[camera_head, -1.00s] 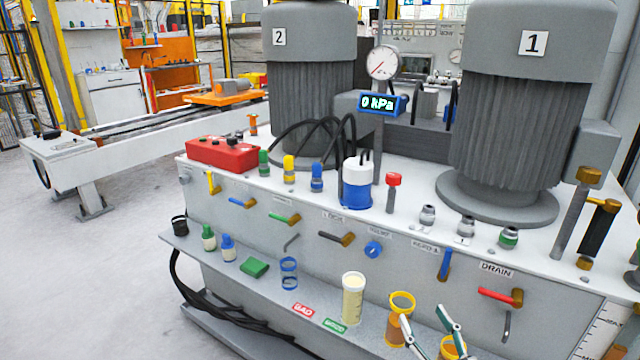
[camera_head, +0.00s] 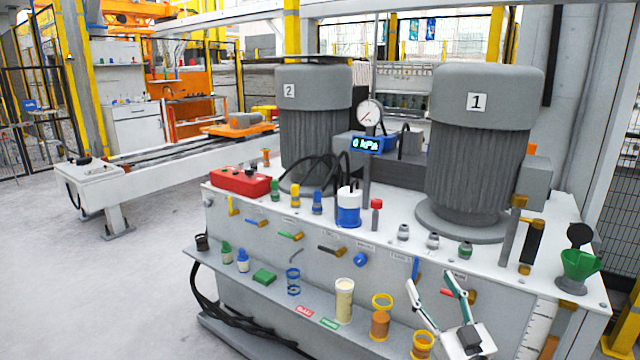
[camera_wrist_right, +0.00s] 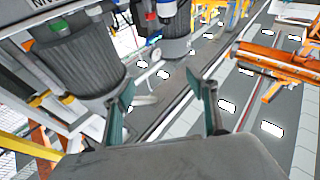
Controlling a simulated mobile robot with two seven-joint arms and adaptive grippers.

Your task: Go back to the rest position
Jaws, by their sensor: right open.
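My right gripper (camera_head: 434,292) is at the lower right in the head view, in front of the hydraulic bench (camera_head: 500,246). Its two fingers are spread apart with nothing between them. It stands near the orange-capped jars at the right end of the front shelf; I cannot tell whether it touches anything. In the right wrist view the fingers (camera_wrist_right: 165,95) are also apart and empty. My left gripper is not in view.
The bench carries motor 1 (camera_head: 470,150), motor 2 (camera_head: 315,120), a pressure gauge (camera_head: 369,113) and a red box (camera_head: 240,181). Jars and caps stand on the front shelf (camera_head: 270,300). A green funnel (camera_head: 580,265) is at the right. Open floor (camera_head: 90,290) lies at the left.

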